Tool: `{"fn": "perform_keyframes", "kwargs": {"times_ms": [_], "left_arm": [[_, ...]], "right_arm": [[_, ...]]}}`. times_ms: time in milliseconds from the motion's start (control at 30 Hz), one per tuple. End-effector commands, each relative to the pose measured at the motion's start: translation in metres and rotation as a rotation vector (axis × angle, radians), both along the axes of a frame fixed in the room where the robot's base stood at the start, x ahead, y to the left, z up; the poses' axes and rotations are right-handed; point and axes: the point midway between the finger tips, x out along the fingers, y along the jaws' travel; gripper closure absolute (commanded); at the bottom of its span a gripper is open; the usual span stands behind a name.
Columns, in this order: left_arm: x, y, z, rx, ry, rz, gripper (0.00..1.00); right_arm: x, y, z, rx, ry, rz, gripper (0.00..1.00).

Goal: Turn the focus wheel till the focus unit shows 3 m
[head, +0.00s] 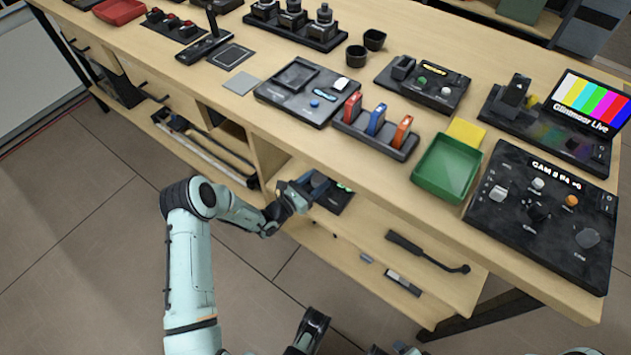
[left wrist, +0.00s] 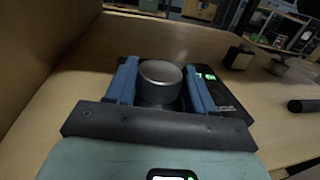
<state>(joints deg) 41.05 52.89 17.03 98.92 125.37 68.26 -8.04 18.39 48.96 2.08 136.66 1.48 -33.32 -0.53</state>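The focus unit (head: 336,199) is a small dark box with a green-lit display, on the shelf below the desk top. In the left wrist view, the box (left wrist: 232,103) shows behind my fingers. Its focus wheel (left wrist: 161,84) is a round grey metal knob. My left gripper (head: 308,186) reaches into the shelf at the unit. In the left wrist view, its two blue fingers (left wrist: 160,86) stand on either side of the wheel and appear to touch it. The green display (left wrist: 208,77) is partly hidden and its reading is too small to read.
The desk top's front edge (head: 345,163) overhangs the shelf. A black handle-like tool (head: 425,251) and small items lie to the right on the shelf. A green tray (head: 447,167) and a camera panel (head: 540,215) stand on the desk above. The floor at left is clear.

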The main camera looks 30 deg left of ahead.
Motion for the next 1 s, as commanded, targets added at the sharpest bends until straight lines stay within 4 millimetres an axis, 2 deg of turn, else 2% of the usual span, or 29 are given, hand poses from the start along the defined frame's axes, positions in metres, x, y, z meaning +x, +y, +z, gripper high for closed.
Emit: {"fn": "perform_keyframes", "kwargs": {"times_ms": [567,600,667,1000], "left_arm": [[-0.0004,0.001,-0.0006,0.0,0.001,-0.075,0.77],[-0.0004,0.0009,-0.0006,0.0,0.001,-0.075,0.4],[-0.0004,0.001,-0.0007,0.0,0.001,-0.075,0.22],[-0.0023,0.002,-0.0003,0.0,0.001,-0.073,0.22]], "right_arm": [[0.0032,-0.0017,-0.0023,-0.004,-0.008,-0.004,0.22],[0.0032,-0.0017,-0.0023,-0.004,-0.008,-0.004,0.22],[0.0032,-0.0017,-0.0023,-0.004,-0.008,-0.004,0.22],[0.0027,-0.0014,-0.0014,-0.004,-0.006,-0.003,0.22]]}}
